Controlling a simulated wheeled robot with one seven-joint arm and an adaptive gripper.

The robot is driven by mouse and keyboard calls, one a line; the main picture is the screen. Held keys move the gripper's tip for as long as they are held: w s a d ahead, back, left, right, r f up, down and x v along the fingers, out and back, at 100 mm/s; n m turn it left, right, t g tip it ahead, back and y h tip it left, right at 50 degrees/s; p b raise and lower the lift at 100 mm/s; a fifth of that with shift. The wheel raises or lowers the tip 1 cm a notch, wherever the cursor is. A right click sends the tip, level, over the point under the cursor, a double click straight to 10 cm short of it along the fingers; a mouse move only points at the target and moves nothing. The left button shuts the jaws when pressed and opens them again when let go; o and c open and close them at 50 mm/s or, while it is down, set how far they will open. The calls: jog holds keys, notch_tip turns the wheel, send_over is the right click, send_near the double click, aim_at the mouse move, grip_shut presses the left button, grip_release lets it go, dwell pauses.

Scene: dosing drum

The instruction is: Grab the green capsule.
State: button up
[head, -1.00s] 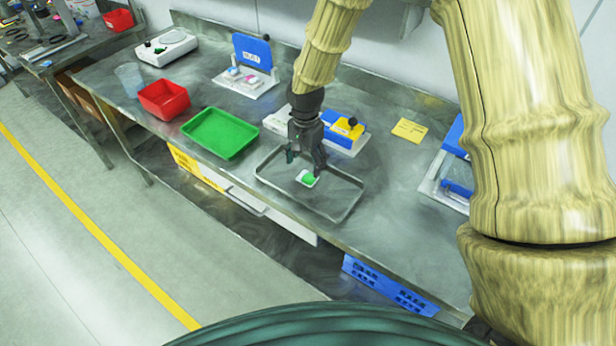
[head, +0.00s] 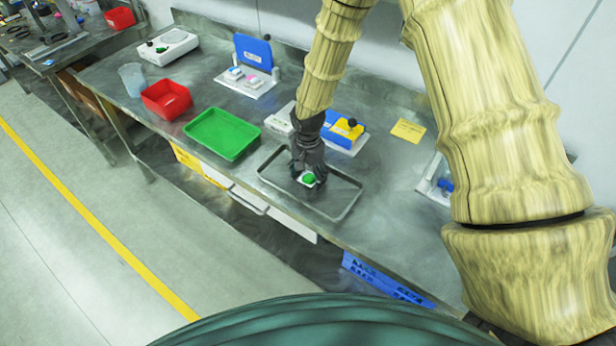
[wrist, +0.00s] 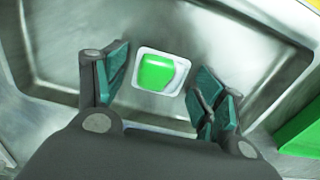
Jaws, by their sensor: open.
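The green capsule (wrist: 157,72) sits in a small white square holder (wrist: 172,54) on the floor of a grey metal tray (wrist: 60,40). In the head view the capsule (head: 308,178) is a small green spot inside the tray (head: 345,212), partly behind my gripper. My gripper (wrist: 160,85) is open and empty, with one teal-padded finger on each side of the capsule in the wrist view. In the head view my gripper (head: 307,172) points down at the capsule. I cannot tell how high the fingertips are above the tray floor.
A green tray (head: 222,135) lies left of the metal tray, with a red bin (head: 166,98) and a clear cup (head: 132,78) beyond. A blue and yellow device (head: 345,130) stands close behind my gripper. A yellow note (head: 407,131) lies to the right.

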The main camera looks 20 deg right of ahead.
jog(key=c, duration=0.9)
jog(key=shift+r, duration=0.1)
